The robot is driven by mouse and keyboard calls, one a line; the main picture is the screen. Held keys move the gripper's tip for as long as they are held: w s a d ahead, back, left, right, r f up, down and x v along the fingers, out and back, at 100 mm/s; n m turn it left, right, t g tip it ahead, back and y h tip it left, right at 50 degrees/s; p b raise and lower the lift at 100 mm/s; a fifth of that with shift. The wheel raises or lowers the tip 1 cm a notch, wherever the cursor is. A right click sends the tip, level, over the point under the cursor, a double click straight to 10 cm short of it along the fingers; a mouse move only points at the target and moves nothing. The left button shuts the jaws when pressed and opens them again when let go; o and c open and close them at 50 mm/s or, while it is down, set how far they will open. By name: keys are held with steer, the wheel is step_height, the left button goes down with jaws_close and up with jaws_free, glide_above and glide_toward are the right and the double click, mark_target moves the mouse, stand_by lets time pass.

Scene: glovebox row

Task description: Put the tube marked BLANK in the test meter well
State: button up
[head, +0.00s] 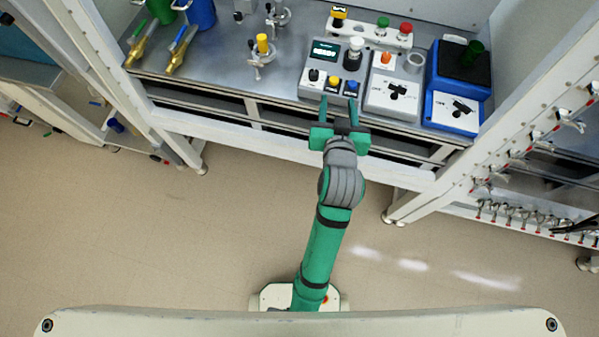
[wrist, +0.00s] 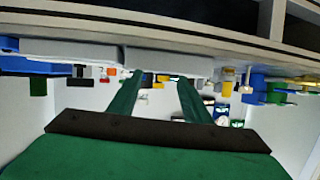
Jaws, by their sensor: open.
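My gripper (head: 338,101) is open and empty at the front edge of the bench, just in front of a white unit with a dark display (head: 325,51). Black, yellow and blue caps (head: 333,82) stand along the front of the display unit. A white piece with a black base (head: 355,49) stands at its back right. No BLANK marking is readable, so I cannot tell which item is that tube. I cannot tell for certain which unit is the test meter.
A white unit with an orange button (head: 390,96) and a blue unit with a green cup (head: 455,85) stand to the right. A white strip (head: 371,33) with several coloured knobs lies behind.

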steer(key=s+a+f, duration=0.4)
steer(key=s+f, duration=0.2)
steer(key=s, duration=0.5)
steer(key=s+a+f, duration=0.3)
steer(key=s+f, duration=0.2)
steer(key=s, duration=0.6)
steer(key=s+a+r+n+t+y, duration=0.1)
steer(key=s+a+r, duration=0.1)
steer(key=s, duration=0.8)
steer(key=shift+a+n, duration=0.2)
steer(key=shift+n, duration=0.1)
